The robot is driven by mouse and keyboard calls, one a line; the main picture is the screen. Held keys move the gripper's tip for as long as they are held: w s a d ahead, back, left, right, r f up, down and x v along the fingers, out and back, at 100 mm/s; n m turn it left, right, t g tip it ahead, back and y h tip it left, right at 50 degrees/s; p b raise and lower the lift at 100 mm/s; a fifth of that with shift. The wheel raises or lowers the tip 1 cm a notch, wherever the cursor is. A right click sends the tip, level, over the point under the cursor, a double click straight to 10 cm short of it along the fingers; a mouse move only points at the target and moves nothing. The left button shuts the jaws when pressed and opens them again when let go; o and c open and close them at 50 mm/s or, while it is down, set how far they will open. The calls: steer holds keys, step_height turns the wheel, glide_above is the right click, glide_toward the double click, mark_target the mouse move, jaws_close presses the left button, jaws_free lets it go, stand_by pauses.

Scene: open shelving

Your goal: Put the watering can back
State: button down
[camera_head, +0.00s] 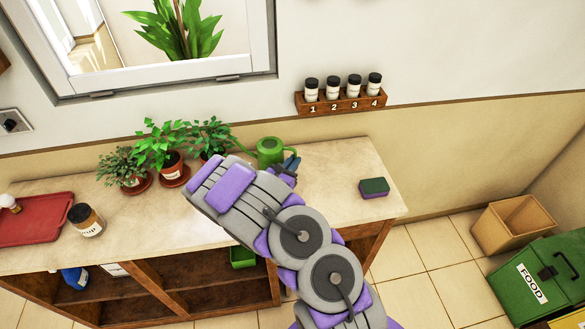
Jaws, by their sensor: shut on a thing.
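The green watering can (269,151) is on or just above the back of the countertop, near the wall. Its spout points left toward the potted plants and its handle is on the right. My gripper (290,165) reaches from the front and is shut on the can at its handle side. My arm hides part of the counter in front of the can. I cannot tell whether the can's base touches the countertop.
Several potted plants (168,162) stand left of the can. A sponge (374,187) lies at right on the countertop (335,165). A jar (86,219) and a red tray (40,219) are at left. Open shelves (200,290) lie below. A numbered rack (340,102) hangs on the wall.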

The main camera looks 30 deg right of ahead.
step_height(320, 180, down, 2)
steer(key=shift+d+f, duration=0.1)
steer(key=c, duration=1.2)
jaws_free()
steer(key=shift+o, duration=0.2)
